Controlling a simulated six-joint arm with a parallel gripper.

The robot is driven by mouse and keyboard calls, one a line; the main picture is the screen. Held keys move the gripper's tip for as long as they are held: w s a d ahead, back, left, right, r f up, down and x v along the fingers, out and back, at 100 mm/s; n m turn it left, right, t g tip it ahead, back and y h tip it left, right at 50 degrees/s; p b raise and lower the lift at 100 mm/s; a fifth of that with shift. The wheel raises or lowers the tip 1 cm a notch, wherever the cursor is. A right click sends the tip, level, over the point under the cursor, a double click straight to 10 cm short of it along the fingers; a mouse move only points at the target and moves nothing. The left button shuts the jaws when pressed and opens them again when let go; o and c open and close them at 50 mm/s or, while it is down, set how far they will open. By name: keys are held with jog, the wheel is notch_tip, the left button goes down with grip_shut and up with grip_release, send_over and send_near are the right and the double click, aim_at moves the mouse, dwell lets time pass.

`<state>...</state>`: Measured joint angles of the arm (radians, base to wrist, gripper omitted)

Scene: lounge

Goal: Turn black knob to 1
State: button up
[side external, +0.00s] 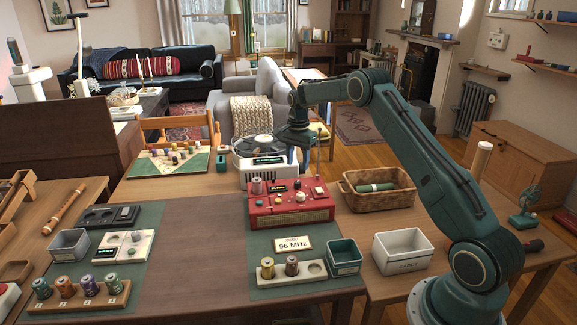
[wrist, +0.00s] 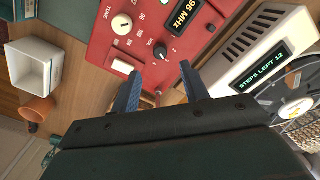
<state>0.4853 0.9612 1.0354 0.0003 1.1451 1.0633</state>
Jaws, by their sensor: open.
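The red radio (side external: 290,208) stands on the table under my gripper; its top panel (wrist: 103,53) fills the upper middle of the wrist view. The small black knob (wrist: 160,52) is on this panel, with "VOL" and a "1" printed close by. I cannot tell where its mark points. A larger white knob (wrist: 122,23) marked "TUNE" and a display (wrist: 183,15) reading 96 MHz are beside it. My gripper (wrist: 160,76) is open and empty, its two blue fingertips either side of the black knob's line in the picture. In the side view my gripper (side external: 297,138) hangs above the radio's back edge.
A white device (wrist: 265,48) reading "STEPS LEFT 12" stands close behind the radio. A wicker basket (side external: 347,195) is at its right. A 96 MHz card (side external: 293,244), a can rack (side external: 268,279) and a green bin (side external: 345,257) are in front.

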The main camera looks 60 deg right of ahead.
aim_at(298, 182)
jog(key=shift+f, duration=3.85)
grip_shut()
